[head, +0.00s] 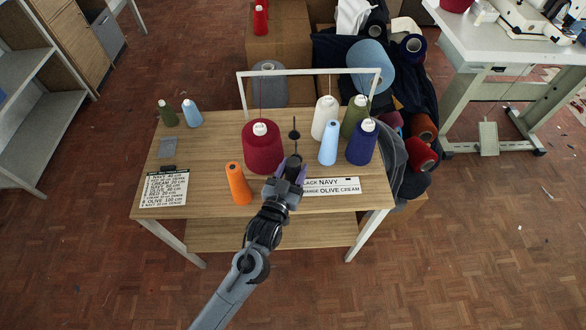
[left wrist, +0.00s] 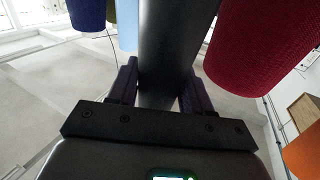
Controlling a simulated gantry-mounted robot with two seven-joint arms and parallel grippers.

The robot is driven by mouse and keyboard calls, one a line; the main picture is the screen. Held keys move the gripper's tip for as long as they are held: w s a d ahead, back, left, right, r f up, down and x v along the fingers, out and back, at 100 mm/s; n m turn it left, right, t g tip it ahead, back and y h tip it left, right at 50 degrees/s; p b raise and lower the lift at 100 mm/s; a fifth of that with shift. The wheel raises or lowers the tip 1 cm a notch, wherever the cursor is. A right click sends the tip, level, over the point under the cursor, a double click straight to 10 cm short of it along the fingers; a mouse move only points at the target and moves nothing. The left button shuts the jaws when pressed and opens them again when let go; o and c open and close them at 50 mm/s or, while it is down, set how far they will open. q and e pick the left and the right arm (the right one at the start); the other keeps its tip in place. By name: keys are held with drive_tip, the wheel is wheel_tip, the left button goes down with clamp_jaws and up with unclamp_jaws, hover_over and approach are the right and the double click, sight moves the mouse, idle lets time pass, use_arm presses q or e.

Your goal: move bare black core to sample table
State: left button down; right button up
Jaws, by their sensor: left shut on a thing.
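My left gripper (head: 287,174) reaches over the wooden table (head: 215,150), between the large dark red cone and the label strip. It is shut on the bare black core (left wrist: 168,50), which stands up between its two purple-lined fingers in the left wrist view. In the head view only part of the black core (head: 294,159) shows above the fingers; its lower part is hidden by the gripper. I cannot tell whether its base touches the table. My right gripper is not in view. I cannot tell which surface is the sample table.
The dark red cone (head: 262,150) stands close left, the orange cone (head: 238,184) nearer. White (head: 324,117), light blue (head: 328,143), olive (head: 354,116) and navy (head: 362,143) cones stand right. A white thread frame (head: 310,72) spans the back. A list card (head: 164,190) lies left.

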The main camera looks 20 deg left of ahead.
use_arm(q)
drive_tip(key=shift+f, duration=0.35)
idle(0.4)
drive_tip(key=shift+c, duration=2)
unclamp_jaws()
drive_tip(key=shift+s, duration=0.5)
drive_tip(key=s+a+f+m+g+p, duration=0.1)
drive_tip(key=s+a+f+g, duration=0.2)
drive_tip(key=s+g, duration=0.75)
drive_tip(key=s+a+f+m+g+p, duration=0.15)
drive_tip(key=s+g, duration=0.25)
drive_tip(key=s, duration=1.4)
wheel_tip(320, 180, up, 36)
drive_tip(key=p, duration=3.6)
drive_tip(key=shift+w+a+f+h, duration=0.15)
drive_tip(key=shift+a+h, duration=0.15)
